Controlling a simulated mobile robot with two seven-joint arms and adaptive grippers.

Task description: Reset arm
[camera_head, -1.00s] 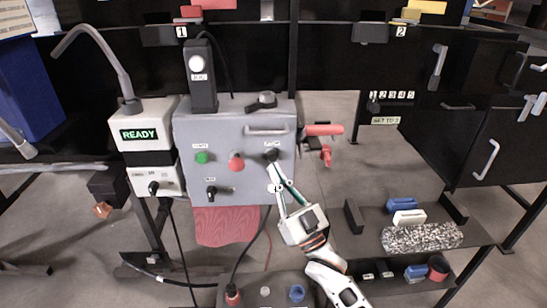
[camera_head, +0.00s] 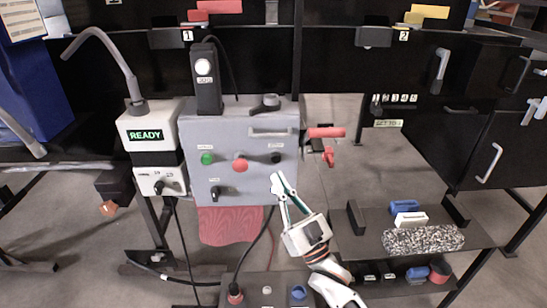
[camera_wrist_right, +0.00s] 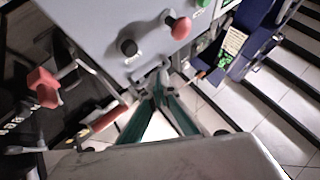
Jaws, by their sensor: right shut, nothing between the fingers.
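My right gripper (camera_head: 277,183) is in the head view, in front of the lower right part of the grey control panel (camera_head: 232,185). Its fingers are shut and empty, pointing up toward the panel. A black knob (camera_head: 276,158) is on the panel just above the fingertips, apart from them. The right wrist view shows my right gripper (camera_wrist_right: 158,90) with its green-padded fingers meeting at the tips; the black knob (camera_wrist_right: 128,47) and red button (camera_wrist_right: 181,27) are beyond it. My left gripper is not in view.
The panel also has a green button (camera_head: 207,158), a red button (camera_head: 240,165) and a black switch (camera_head: 215,192). A white box reading READY (camera_head: 146,135) stands at left. A red-handled valve (camera_head: 326,133) sticks out right of the panel. A shelf (camera_head: 365,236) holds brushes at lower right.

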